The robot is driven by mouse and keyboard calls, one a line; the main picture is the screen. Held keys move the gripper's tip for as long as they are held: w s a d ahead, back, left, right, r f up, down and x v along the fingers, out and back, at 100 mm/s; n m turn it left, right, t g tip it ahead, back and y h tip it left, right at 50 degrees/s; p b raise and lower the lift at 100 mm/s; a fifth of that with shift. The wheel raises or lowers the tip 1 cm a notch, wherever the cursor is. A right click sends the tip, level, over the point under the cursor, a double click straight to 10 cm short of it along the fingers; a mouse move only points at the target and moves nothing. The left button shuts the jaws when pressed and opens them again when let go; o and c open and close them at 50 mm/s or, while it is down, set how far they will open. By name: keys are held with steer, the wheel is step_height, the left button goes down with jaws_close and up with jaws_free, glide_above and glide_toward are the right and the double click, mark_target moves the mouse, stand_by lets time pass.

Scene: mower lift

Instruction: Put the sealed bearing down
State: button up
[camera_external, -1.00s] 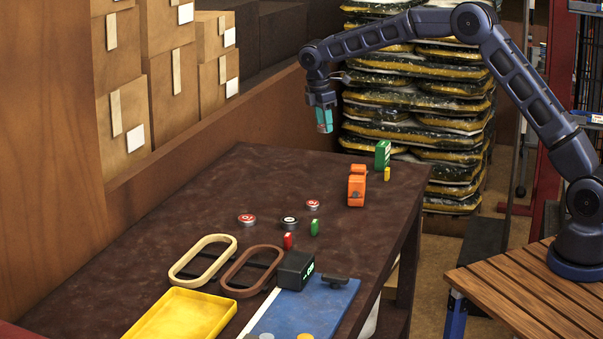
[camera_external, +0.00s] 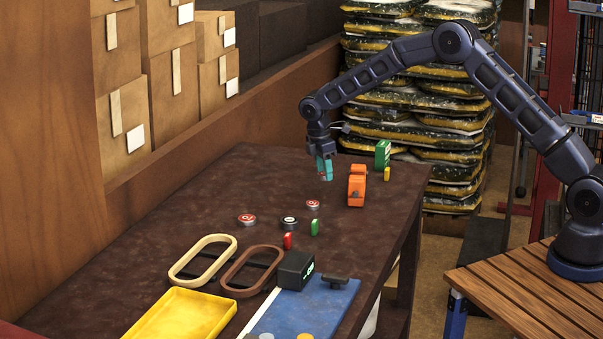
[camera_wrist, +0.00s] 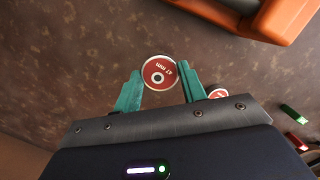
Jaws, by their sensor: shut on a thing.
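My gripper (camera_external: 326,176) is low over the far part of the brown table, left of the orange block, with its teal fingers pointing down. In the wrist view my gripper (camera_wrist: 159,80) is shut on a round bearing with a red face, pale lettering and a dark centre, the sealed bearing (camera_wrist: 158,85). The bearing sits between the fingertips with its red face toward the camera. In the external view the fingers hide it. I cannot tell whether it touches the table.
The brown table (camera_external: 200,185) also holds red-faced discs (camera_external: 247,219) (camera_external: 313,204), a dark-faced disc (camera_external: 290,222), orange blocks (camera_external: 356,190) and a green box (camera_external: 382,154). Oval rings (camera_external: 203,239), a yellow tray (camera_external: 180,315) and a blue board (camera_external: 320,305) are nearer. The table's left far side is clear.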

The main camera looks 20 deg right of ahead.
mark_target(323, 174)
steer(key=shift+f, duration=2.15)
steer(key=shift+f, duration=0.2)
steer(key=o, duration=1)
steer(key=shift+r, duration=0.1)
